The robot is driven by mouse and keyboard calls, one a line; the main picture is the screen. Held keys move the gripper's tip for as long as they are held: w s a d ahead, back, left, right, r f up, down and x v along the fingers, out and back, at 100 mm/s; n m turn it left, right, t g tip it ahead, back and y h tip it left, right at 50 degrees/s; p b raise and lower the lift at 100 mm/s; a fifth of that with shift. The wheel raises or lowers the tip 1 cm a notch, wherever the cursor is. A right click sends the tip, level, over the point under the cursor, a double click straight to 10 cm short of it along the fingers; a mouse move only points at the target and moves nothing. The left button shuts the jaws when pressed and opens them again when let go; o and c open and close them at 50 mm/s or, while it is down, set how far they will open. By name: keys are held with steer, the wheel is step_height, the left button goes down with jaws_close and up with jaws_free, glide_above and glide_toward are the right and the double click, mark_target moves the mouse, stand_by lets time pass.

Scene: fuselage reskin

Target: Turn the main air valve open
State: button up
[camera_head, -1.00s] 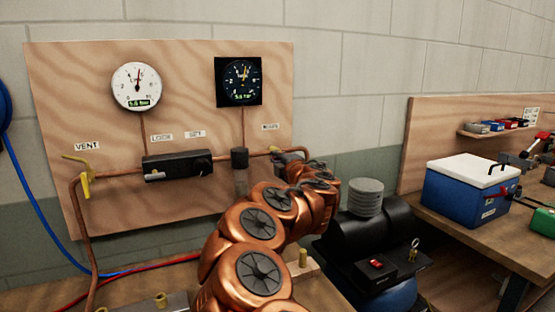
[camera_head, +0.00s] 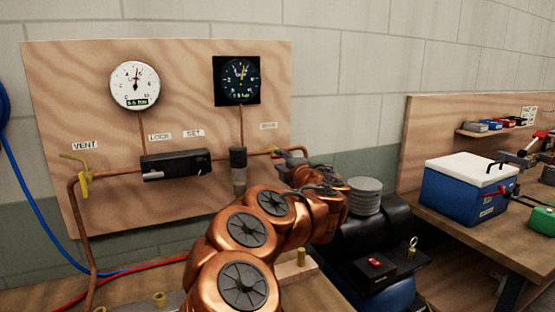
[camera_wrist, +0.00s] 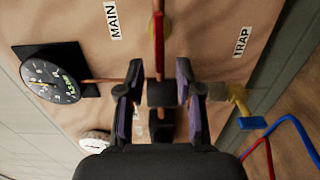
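The main valve's red lever (camera_wrist: 158,45) with a yellow hub shows in the wrist view beside the MAIN label (camera_wrist: 113,20). In the head view a small yellow part (camera_head: 273,150) of the valve shows at the pipe's right end; my gripper hides most of the rest. My gripper (camera_wrist: 160,75) is open, with one purple-padded finger on each side of the lever's near end and a dark block on the pipe. Gaps show between the fingers and the lever; contact cannot be made out. In the head view my gripper (camera_head: 292,157) is close to the panel.
The wooden panel (camera_head: 80,110) carries a white gauge (camera_head: 134,85), a black gauge (camera_head: 237,79), a black lock block (camera_head: 176,165) and a yellow vent valve (camera_head: 84,183). A yellow trap valve with a blue handle (camera_wrist: 251,123) is right of my gripper. A black compressor (camera_head: 370,230) stands beside my arm.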

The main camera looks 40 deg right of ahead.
steer(key=v, duration=0.8)
stand_by(0.5)
